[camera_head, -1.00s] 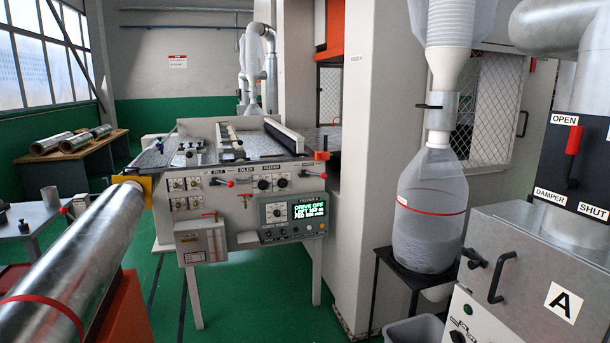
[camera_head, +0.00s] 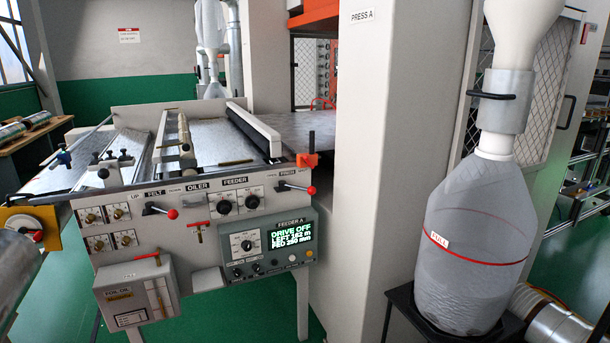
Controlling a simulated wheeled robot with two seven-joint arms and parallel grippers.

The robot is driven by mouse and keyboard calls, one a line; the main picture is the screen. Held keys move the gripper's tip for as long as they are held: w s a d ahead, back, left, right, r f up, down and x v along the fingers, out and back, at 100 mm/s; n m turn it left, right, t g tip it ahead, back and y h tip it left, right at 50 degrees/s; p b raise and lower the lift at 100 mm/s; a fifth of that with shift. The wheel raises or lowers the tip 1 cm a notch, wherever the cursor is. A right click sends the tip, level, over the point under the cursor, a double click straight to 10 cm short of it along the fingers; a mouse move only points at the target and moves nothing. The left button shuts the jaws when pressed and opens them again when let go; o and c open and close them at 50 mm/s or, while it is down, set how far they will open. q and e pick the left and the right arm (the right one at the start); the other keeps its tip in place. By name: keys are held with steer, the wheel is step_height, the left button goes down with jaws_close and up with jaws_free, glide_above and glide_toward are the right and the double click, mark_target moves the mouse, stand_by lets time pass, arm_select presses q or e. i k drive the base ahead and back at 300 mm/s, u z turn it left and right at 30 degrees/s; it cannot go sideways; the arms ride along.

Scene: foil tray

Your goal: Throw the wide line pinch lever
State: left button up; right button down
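The feeder machine's grey front panel (camera_head: 215,190) is in the left half of the head view. At its right end is a lever (camera_head: 296,187) with a dark arm and a red knob, under a small label that seems to read PINCH. Its arm points right, nearly level, the knob slightly low. A similar red-knobbed lever (camera_head: 160,210) under the FELT label also points right. The green screen (camera_head: 291,236) on the FEEDER A box reads DRIVE OFF. No label I can read says which line is wide. Neither gripper is in view.
A pale column marked PRESS A (camera_head: 361,100) stands right of the panel. A large clear bag (camera_head: 474,240) sits on a black stand farther right. A metal foil roll (camera_head: 12,270) is at the left edge. Green floor shows below the panel.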

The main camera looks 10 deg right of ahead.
mark_target(311, 189)
steer(key=i, duration=1.95)
steer(key=z, duration=1.25)
